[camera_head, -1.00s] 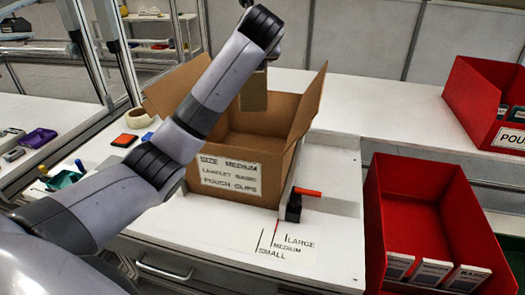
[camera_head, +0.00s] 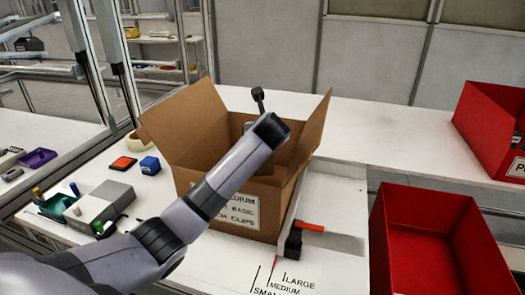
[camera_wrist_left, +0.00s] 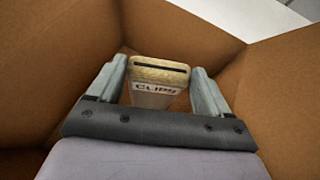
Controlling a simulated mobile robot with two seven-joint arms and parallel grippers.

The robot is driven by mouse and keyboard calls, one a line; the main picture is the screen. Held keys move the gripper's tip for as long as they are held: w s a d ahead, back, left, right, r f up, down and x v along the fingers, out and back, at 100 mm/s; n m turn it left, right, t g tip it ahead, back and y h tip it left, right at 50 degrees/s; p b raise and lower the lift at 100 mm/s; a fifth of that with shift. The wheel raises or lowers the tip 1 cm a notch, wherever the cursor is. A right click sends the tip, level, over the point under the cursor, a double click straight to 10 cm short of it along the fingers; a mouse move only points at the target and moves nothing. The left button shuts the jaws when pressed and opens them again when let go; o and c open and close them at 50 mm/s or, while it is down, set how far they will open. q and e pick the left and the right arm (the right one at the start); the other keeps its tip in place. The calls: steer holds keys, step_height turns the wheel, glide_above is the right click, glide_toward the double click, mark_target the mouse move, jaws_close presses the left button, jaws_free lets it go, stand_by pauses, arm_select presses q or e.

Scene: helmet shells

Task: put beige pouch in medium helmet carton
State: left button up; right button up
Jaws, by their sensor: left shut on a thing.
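The medium helmet carton (camera_head: 191,153) is an open brown box with raised flaps on the white table in the head view. My left arm crosses in front of its label, leaving "MEDIUM" partly readable. My left gripper (camera_wrist_left: 159,68) is shut on the beige pouch (camera_wrist_left: 158,75), which has a dark slot and a "CLIPS" label, in the left wrist view. The brown carton walls surround the gripper and pouch there, so they are inside or at the mouth of the carton. The pouch's lower end and any contact with the floor are hidden. My right gripper is not in view.
A red bin (camera_head: 378,241) stands right of the carton, with another red bin (camera_head: 468,103) behind it. A red-handled black tool (camera_head: 296,238) lies by the carton's front right. A grey box (camera_head: 104,204) and blue block (camera_head: 150,165) are to its left.

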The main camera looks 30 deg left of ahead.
arm_select(q)
step_height(320, 180, down, 5)
steer(key=shift+f, duration=0.1)
stand_by(0.3)
steer(key=o, duration=1.3)
steer(key=shift+f, duration=0.1)
steer(key=v, duration=0.7)
steer(key=shift+s+r, duration=0.2)
steer(key=shift+r, duration=0.05)
steer(key=shift+d, duration=0.1)
